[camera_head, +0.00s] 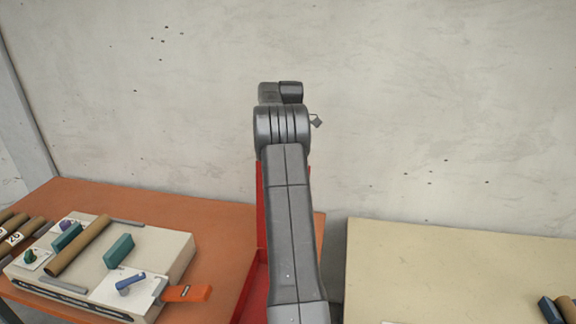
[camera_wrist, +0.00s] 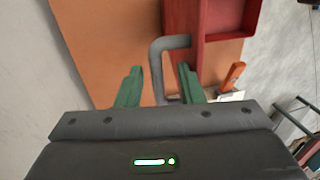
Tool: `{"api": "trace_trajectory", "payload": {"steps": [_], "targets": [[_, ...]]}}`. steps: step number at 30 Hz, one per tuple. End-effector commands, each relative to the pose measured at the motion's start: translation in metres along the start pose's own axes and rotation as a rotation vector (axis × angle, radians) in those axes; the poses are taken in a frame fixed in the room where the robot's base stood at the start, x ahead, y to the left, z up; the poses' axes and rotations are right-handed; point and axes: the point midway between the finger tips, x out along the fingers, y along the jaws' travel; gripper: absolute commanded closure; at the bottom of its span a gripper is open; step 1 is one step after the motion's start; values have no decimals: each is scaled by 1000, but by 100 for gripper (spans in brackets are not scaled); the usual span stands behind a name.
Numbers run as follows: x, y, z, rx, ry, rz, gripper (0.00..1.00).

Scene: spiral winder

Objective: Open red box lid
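The red box shows in part behind my arm in the head view (camera_head: 254,293), and at the top right of the wrist view (camera_wrist: 229,38). A tall red strip (camera_head: 261,205) rises beside my arm; I cannot tell whether it is the lid. In the wrist view a red panel (camera_wrist: 180,18) stands beside a recessed part of the box. A grey bent handle (camera_wrist: 158,70) reaches from the red panel down between the green fingers of my gripper (camera_wrist: 160,84). The fingers are apart, with a gap on both sides of the handle. My arm hides much of the box in the head view.
An orange table (camera_head: 215,225) holds a pale winder (camera_head: 165,245) with an orange lever (camera_head: 187,293), a brown tube (camera_head: 80,244) and teal blocks. A beige table (camera_head: 450,265) is at right, mostly clear. A concrete wall (camera_head: 430,90) stands behind.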

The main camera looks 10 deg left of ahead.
Motion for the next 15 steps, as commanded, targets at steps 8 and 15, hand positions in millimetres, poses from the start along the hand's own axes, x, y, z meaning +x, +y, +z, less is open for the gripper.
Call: {"api": "trace_trajectory", "payload": {"steps": [8,15], "targets": [[-40,0,0,0,1,1,66],[-55,0,1,1,0,-2,66]]}}
